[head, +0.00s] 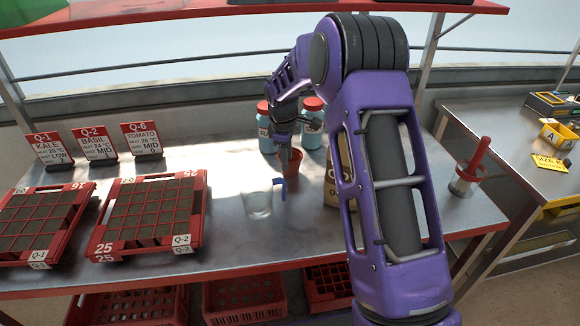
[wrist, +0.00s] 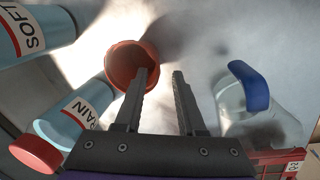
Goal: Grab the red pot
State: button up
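The red pot (head: 296,157) stands upright on the metal bench, in front of the two blue bottles. In the wrist view the pot (wrist: 123,58) shows its round open rim and lies left of centre. My gripper (wrist: 160,72) is open with nothing between its fingers. Its left finger overlaps the pot's right rim in that view, while the right finger is over bare bench. I cannot tell whether the left finger touches the pot. In the head view my gripper (head: 286,158) is right beside the pot and hides part of it.
A clear jug (head: 258,203) with a blue handle stands in front of the pot. Blue red-capped bottles (head: 312,133) stand behind it. A brown bag (head: 331,185) is to the right, partly behind my arm. Red seed trays (head: 101,257) fill the bench's left.

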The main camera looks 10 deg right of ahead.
aim_at(289, 177)
jog(key=f, duration=0.3)
jog(key=w+f+b, duration=0.1)
jog(key=f, duration=0.1)
jog(key=shift+w+d+f, duration=0.1)
jog(key=shift+d+f, duration=0.15)
jog(key=shift+d, duration=0.05)
grip_shut()
